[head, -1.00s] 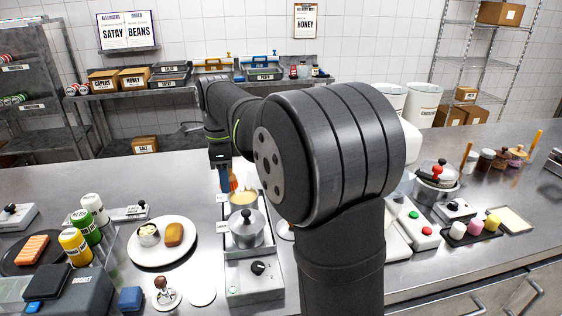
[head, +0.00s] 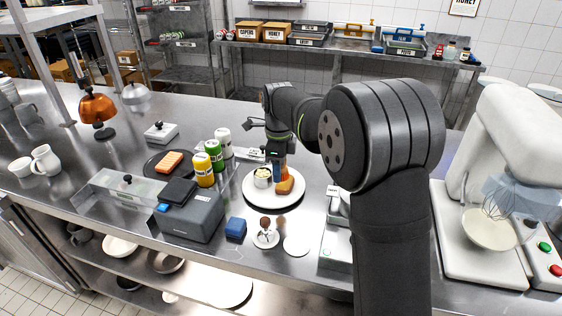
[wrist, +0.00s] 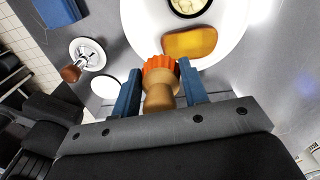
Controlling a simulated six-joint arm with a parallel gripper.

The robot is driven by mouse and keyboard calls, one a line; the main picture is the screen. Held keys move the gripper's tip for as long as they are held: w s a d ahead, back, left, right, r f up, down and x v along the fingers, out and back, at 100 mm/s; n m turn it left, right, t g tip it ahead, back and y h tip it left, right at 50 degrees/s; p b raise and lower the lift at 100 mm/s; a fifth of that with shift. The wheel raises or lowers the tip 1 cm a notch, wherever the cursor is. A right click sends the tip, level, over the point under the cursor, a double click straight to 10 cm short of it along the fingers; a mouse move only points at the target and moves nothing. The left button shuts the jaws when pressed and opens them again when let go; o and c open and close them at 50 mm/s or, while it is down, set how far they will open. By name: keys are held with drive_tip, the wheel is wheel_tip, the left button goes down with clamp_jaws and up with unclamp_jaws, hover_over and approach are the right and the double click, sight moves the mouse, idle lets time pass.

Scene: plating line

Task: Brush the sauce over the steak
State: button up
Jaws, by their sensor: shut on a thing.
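The steak (head: 285,186), a golden-brown piece, lies on a white round plate (head: 262,207) beside a small bowl (head: 262,178) of pale food. In the wrist view the steak (wrist: 190,43) lies just beyond my gripper. My gripper (head: 279,172) is over the far right part of the plate. Its blue fingers are shut on a brush (wrist: 160,92) with a wooden handle and orange bristles. The bristle end appears close to the steak and plate rim; I cannot tell whether it touches. The sauce pan is hidden behind my arm.
Yellow, green and white bottles (head: 204,169) stand left of the plate. A grey device (head: 192,218), a blue block (head: 236,228) and a tamper-like tool (head: 265,232) are in front. A burner unit (head: 336,243) stands to the right, partly behind my arm.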

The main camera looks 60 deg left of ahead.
sight(280, 189)
drive_tip(key=shift+f, duration=2)
drive_tip(key=shift+w+a+f, duration=0.2)
drive_tip(key=shift+w+f, duration=0.05)
drive_tip(key=shift+f, duration=0.2)
drive_tip(key=shift+w+a+f, duration=0.2)
drive_tip(key=shift+f, duration=0.2)
drive_tip(key=shift+w+a+f, duration=0.15)
drive_tip(key=shift+w+a, duration=2.75)
drive_tip(key=shift+w, duration=0.05)
drive_tip(key=shift+s+d, duration=3.3)
drive_tip(key=shift+s, duration=0.1)
drive_tip(key=shift+r, duration=4.2)
drive_tip(key=shift+w, duration=0.15)
drive_tip(key=w+d+r+n, duration=0.3)
drive_tip(key=w+d+n, duration=0.5)
drive_tip(key=w+d, duration=0.3)
drive_tip(key=w+d+r+n, duration=0.4)
drive_tip(key=w+d+n, duration=0.4)
drive_tip(key=w+d, duration=0.4)
drive_tip(key=shift+w+d, duration=0.2)
drive_tip(key=shift+w, duration=1.05)
